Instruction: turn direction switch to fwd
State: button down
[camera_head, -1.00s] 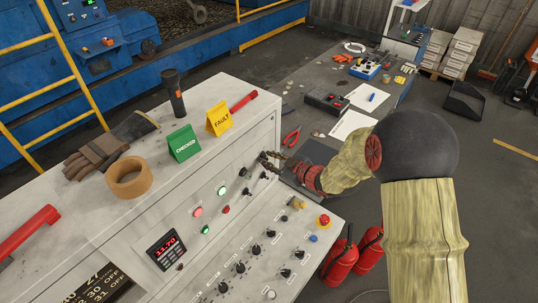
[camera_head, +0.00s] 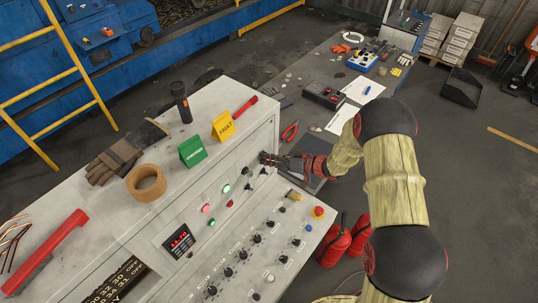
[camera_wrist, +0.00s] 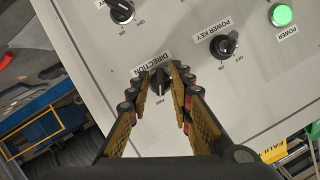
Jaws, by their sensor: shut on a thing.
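The direction switch (camera_wrist: 157,80) is a small black knob on the light grey panel, below its DIRECTION label in the wrist view. A FWD mark (camera_wrist: 160,99) sits just below the knob. My gripper (camera_wrist: 160,73) is shut on this knob, with one finger on each side. The fingers cover part of the knob, so its exact pointing direction is hard to tell. In the head view my gripper (camera_head: 267,159) is at the upright panel near its right end, and it hides the switch there.
The power key switch (camera_wrist: 223,46) and the green power light (camera_wrist: 281,15) are close by on the panel. Another on/off knob (camera_wrist: 122,12) is at upper left.

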jog(key=shift+f+m, duration=0.1)
jog(key=shift+m, duration=0.2)
dwell(0.4)
jog(key=c, duration=1.9)
grip_release()
jog(key=shift+d, duration=0.1)
jog(key=v, duration=1.2)
jog(key=shift+w, duration=0.1)
